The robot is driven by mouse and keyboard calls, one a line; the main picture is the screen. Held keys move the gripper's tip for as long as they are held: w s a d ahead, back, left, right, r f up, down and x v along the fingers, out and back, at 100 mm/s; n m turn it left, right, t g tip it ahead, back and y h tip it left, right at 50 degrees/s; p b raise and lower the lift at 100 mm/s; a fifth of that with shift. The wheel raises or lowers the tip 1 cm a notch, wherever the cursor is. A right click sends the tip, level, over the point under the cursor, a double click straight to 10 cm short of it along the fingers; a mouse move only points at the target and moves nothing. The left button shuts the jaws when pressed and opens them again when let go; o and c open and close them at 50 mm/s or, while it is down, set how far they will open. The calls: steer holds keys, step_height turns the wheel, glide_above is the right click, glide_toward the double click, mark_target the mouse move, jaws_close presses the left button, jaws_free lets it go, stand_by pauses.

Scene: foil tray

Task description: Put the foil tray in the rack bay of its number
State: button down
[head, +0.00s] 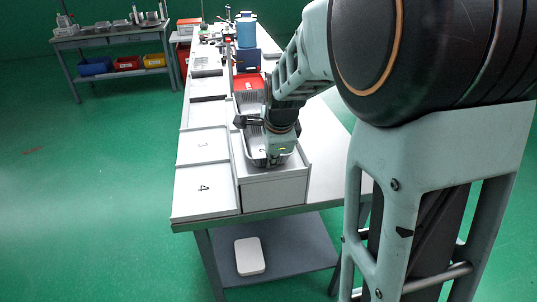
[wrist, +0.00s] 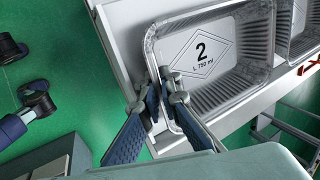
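In the wrist view the foil tray (wrist: 235,85) is silvery with ribbed walls, and its base is marked "2" and "L 750 ml". My gripper (wrist: 160,82) has its two fingers close together on either side of the tray's left rim, apparently pinching it. In the head view a tray (head: 256,160) sits low in a light grey open box (head: 275,190), partly covered by my wrist; the fingertips are hidden there. The rack bays are flat white panels on the left of the table; bay 3 (head: 203,146) and bay 4 (head: 204,190) are readable, the farther numbers are not.
A second foil tray (wrist: 304,30) lies close to the right of the first. A red bin (head: 248,81) and a blue canister (head: 246,33) stand farther back on the table. A side table (head: 110,35) with coloured bins is at the far left. The floor left of the table is clear.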

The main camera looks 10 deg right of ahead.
steer(key=shift+f, duration=0.1)
steer(key=c, duration=2.1)
jaws_free()
steer(key=v, duration=0.7)
steer(key=shift+r, duration=0.3)
